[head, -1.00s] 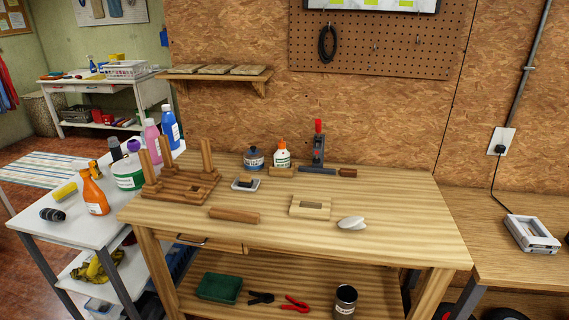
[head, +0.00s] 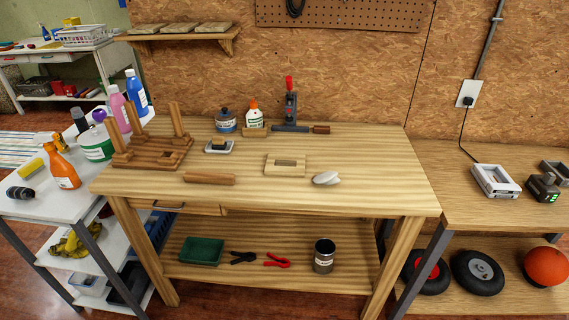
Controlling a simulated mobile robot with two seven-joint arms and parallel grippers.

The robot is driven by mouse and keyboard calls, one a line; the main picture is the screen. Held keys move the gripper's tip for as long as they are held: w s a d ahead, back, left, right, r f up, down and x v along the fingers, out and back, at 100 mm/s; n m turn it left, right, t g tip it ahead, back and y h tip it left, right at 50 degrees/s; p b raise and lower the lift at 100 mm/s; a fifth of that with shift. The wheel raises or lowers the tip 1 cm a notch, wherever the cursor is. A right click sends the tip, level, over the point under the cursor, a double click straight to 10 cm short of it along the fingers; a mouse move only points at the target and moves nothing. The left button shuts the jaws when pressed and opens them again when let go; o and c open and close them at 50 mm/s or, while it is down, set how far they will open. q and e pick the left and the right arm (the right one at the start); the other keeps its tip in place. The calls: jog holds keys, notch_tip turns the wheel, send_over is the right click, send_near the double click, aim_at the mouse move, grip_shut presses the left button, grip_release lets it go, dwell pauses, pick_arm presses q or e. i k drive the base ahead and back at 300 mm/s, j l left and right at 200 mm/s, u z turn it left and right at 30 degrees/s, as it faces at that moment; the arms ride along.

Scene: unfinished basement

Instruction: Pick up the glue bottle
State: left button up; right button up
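The glue bottle (head: 253,115) is white with an orange cap and a label. It stands upright near the back of the wooden workbench (head: 350,180), close to the wall. A small wooden block (head: 255,131) sits in front of it and hides its base. A blue-labelled jar with a dark lid (head: 225,121) stands just left of it. A dark clamp-like tool with a red top (head: 290,100) stands to its right. Neither of my grippers shows in the head view.
An upturned small wooden stool (head: 150,152) occupies the bench's left end. A sanding block on a tray (head: 219,146), wooden cylinder (head: 209,179), wooden frame (head: 285,164) and pale mouse-like object (head: 326,178) lie across the middle. The bench's right part is clear. A white cart (head: 40,200) stands left.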

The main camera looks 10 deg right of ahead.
aim_at(254, 117)
jog(key=i+j+z, duration=0.5)
jog(key=i+j, duration=0.15)
jog(key=j, duration=0.1)
